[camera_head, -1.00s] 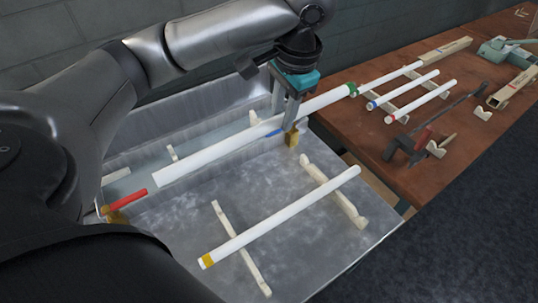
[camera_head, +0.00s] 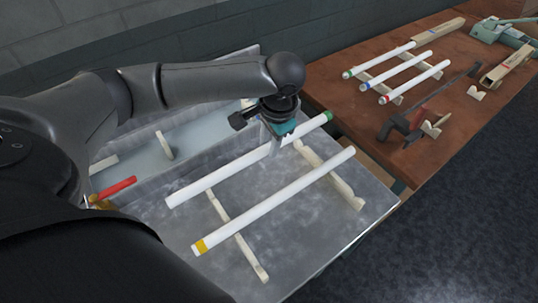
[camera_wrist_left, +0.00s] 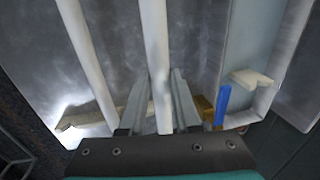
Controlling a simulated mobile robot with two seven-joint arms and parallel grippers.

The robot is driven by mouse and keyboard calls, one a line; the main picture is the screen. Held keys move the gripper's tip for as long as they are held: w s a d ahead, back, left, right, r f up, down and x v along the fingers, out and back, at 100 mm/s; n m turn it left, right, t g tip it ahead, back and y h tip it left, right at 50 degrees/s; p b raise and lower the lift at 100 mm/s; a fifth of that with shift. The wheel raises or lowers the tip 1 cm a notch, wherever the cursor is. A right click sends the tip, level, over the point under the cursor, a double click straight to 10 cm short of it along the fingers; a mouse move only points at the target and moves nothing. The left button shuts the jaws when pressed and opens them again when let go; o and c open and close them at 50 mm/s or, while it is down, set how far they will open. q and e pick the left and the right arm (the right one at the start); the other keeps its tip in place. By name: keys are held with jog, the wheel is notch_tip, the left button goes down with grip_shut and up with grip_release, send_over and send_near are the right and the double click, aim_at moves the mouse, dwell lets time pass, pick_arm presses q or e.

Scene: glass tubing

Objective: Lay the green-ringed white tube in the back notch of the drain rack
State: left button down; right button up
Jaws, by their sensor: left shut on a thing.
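The green-ringed white tube (camera_head: 225,176) is held in my left gripper (camera_head: 272,150), which is shut on it nearer its green end. The tube slants over the back ends of the drain rack's two pale notched bars, the left bar (camera_head: 230,222) and the right bar (camera_head: 316,162). I cannot tell whether it touches the notches. A yellow-ringed white tube (camera_head: 275,200) lies across the same bars in front, roughly parallel. In the left wrist view the held tube (camera_wrist_left: 153,35) runs between the fingers (camera_wrist_left: 160,78); the yellow-ringed tube (camera_wrist_left: 80,40) is to its left. My right gripper is not in view.
Behind the rack is a sunken trough (camera_head: 200,130) with a pale support (camera_head: 165,146). A red tap handle (camera_head: 115,188) is at left; a blue one (camera_wrist_left: 222,102) shows in the wrist view. The brown bench (camera_head: 410,130) at right holds several ringed tubes and a clamp-like tool (camera_head: 400,125).

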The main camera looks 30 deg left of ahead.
pick_arm(q)
notch_tip(320, 180, down, 4)
jog(key=shift+f+b, duration=0.1)
jog(key=shift+b, duration=0.2)
jog(key=shift+f, duration=0.4)
jog(key=shift+f, duration=0.1)
jog(key=c, duration=0.6)
grip_release()
jog(key=shift+r, duration=0.2)
jog(key=r, duration=0.4)
jog(key=d+r+p, duration=0.1)
jog(key=r, duration=0.3)
jog(key=s+d+r+p, duration=0.1)
jog(key=r, duration=0.3)
jog(key=shift+r, duration=0.25)
